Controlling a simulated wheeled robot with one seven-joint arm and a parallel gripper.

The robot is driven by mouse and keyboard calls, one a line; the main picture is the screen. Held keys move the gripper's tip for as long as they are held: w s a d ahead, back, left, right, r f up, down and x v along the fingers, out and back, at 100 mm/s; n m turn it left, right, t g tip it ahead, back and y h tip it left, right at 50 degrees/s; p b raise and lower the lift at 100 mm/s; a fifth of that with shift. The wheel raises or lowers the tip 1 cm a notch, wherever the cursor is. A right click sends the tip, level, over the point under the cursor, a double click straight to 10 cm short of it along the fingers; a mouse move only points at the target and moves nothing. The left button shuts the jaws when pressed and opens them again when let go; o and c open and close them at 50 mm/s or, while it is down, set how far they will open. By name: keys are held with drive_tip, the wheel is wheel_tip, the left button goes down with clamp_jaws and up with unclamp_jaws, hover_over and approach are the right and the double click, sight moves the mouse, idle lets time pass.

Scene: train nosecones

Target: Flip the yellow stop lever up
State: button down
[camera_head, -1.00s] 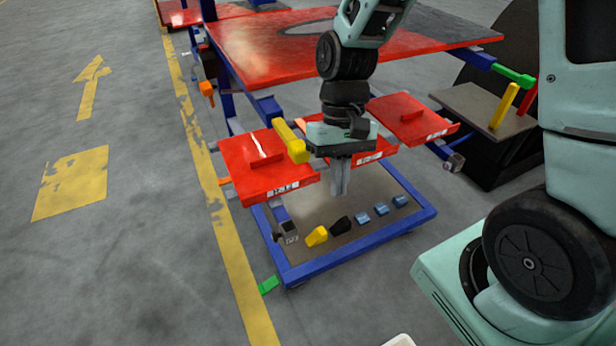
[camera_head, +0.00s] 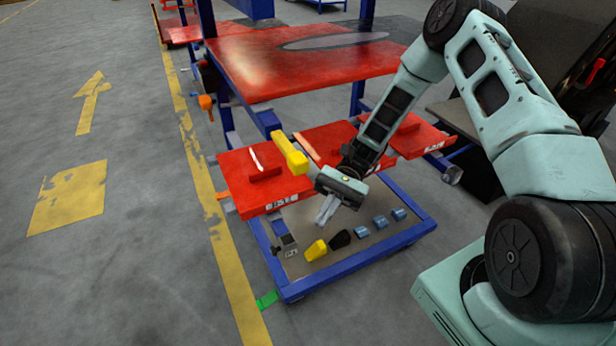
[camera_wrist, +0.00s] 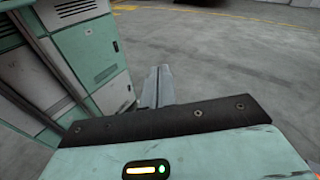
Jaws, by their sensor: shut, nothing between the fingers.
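A yellow lever (camera_head: 290,153) sticks out from the blue frame at the left front of the trolley, slanting down to the right over the left red tray. My gripper (camera_head: 326,214) is just below and right of the lever's lower end, apart from it as far as I can tell. The two grey fingers are together with nothing between them, tilted down over the lower shelf. In the wrist view the closed fingers (camera_wrist: 157,86) point out over bare grey floor. The lever does not show in that view.
Red trays (camera_head: 252,192) hang beneath a red tabletop (camera_head: 290,62). Several small parts, including a yellow piece (camera_head: 316,250), lie on the lower shelf. A green pedal (camera_head: 267,299) sits at the front corner. The floor at left is clear.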

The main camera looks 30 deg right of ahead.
drive_tip(key=w+d+f+m+t+y, duration=0.4)
drive_tip(key=m+t+y, duration=0.5)
drive_tip(key=y, duration=0.4)
drive_tip(key=shift+w+d+f, duration=0.35)
drive_tip(key=shift+w+d, duration=0.45)
drive_tip(key=shift+d, duration=0.25)
drive_tip(key=p, duration=0.5)
approach(288, 150)
drive_tip(key=shift+s+a+r, duration=0.8)
drive_tip(key=shift+s+a, duration=1.1)
drive_tip(key=shift+a, duration=0.45)
